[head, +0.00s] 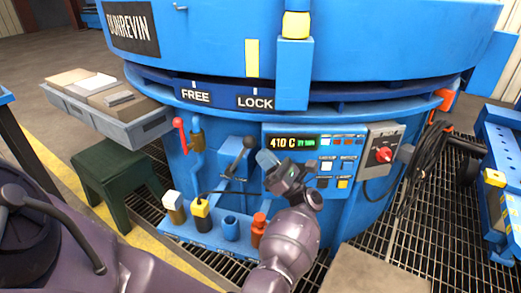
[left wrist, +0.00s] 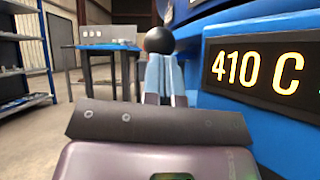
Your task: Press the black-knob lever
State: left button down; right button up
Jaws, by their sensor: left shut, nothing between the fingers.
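The black-knob lever (head: 248,143) rises from a blue bracket on the furnace front, left of the control panel. Its rod slants down and left from the round knob. My left gripper (head: 266,158) is shut and empty, just right of the knob. In the left wrist view the black knob (left wrist: 160,40) shows straight beyond the tips of the shut pale-blue fingers (left wrist: 165,75). I cannot tell whether the fingertips touch the knob. The right gripper is not in view.
The control panel (head: 318,140) reads 410 C beside the gripper. A red-knob lever (head: 180,124) stands further left. A shelf (head: 200,238) with several small coloured pieces juts out below. A grey tray (head: 110,108) and green stool (head: 117,180) are at left; cables (head: 428,160) hang right.

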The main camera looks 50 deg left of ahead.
pick_arm(q)
jog(key=shift+x, duration=0.8)
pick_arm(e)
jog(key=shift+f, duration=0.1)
